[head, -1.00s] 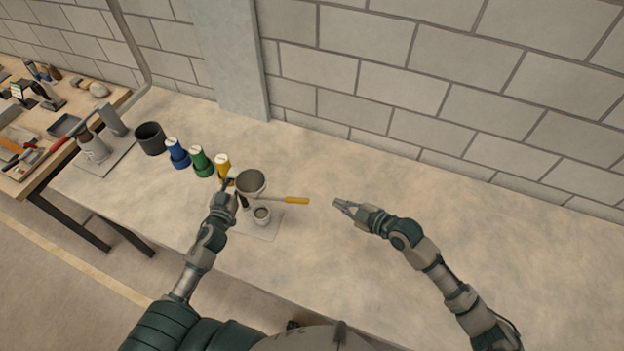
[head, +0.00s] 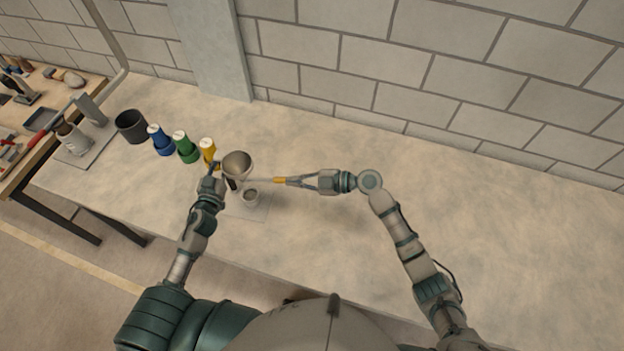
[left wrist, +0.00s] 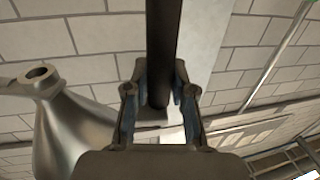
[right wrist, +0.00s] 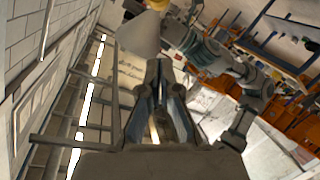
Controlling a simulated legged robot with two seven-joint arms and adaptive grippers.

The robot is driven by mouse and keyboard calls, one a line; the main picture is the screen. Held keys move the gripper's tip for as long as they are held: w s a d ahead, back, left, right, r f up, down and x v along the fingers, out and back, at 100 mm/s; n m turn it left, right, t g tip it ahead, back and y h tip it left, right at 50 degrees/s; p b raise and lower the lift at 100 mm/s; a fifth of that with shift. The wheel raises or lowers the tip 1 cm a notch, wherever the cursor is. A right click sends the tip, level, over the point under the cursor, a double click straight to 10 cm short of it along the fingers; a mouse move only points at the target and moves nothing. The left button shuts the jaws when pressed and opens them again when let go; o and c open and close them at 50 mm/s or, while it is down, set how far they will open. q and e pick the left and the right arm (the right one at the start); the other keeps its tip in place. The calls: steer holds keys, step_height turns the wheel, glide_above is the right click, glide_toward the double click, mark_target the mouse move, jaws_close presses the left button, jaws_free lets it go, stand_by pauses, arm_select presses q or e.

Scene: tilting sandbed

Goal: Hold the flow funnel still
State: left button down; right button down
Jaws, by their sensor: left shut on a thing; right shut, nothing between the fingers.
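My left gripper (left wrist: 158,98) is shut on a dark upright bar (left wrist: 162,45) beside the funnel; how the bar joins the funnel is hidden.
A small pale cup (head: 251,196) sits on a light plate (head: 258,212) just in front of the funnel. Yellow (head: 208,150), green (head: 185,148) and blue (head: 160,140) containers and a dark pot (head: 131,126) stand to the left. The bench's right side is clear.

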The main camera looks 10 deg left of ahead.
mark_target(272, 179)
steer(key=shift+w+a+f, duration=0.35)
steer(key=shift+f, duration=0.3)
steer(key=shift+w+a+f, duration=0.35)
steer(key=shift+f, duration=0.25)
steer(key=shift+w+a+f, duration=0.35)
steer(key=shift+f, duration=0.3)
steer(key=shift+w+a+r, duration=0.1)
steer(key=shift+w+a, duration=0.05)
steer(key=shift+w, duration=1)
